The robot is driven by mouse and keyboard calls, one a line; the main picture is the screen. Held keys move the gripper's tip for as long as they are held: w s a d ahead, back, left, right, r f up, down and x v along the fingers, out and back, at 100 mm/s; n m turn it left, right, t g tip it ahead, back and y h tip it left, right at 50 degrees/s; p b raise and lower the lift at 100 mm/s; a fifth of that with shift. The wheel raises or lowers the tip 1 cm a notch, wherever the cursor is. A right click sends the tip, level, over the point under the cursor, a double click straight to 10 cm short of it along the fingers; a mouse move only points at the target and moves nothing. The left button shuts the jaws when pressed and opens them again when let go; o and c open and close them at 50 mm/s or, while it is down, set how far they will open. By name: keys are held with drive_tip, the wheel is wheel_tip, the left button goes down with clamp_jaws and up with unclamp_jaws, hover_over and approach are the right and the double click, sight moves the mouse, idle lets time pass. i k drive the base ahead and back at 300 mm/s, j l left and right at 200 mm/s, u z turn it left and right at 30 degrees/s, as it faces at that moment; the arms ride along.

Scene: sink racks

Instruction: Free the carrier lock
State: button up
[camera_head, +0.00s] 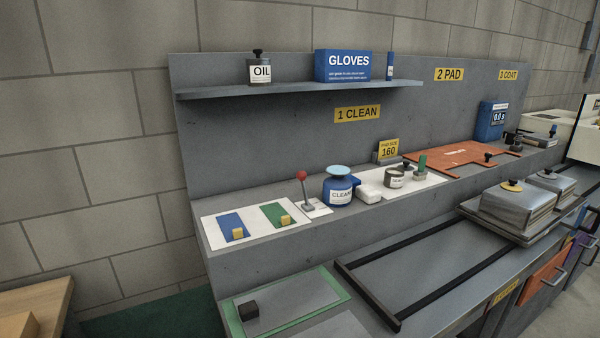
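No part in view carries a readable carrier lock label. A small lever with a red knob (301,176) stands nearly upright on a white plate at the middle of the ledge; I cannot tell whether it is the lock. A dark rail frame (420,243) lies on the lower worktop. My gripper is not in view.
A white board (255,242) with blue and green pads lies left of the lever. A blue CLEAN container (338,188) stands right of it. An orange plate (463,157) lies farther right. A shelf (300,90) overhangs the ledge. The frame's left part is clear.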

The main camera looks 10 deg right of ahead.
sight(301, 175)
drive_tip(key=i+j+u, duration=0.45)
drive_tip(key=i+j, duration=0.3)
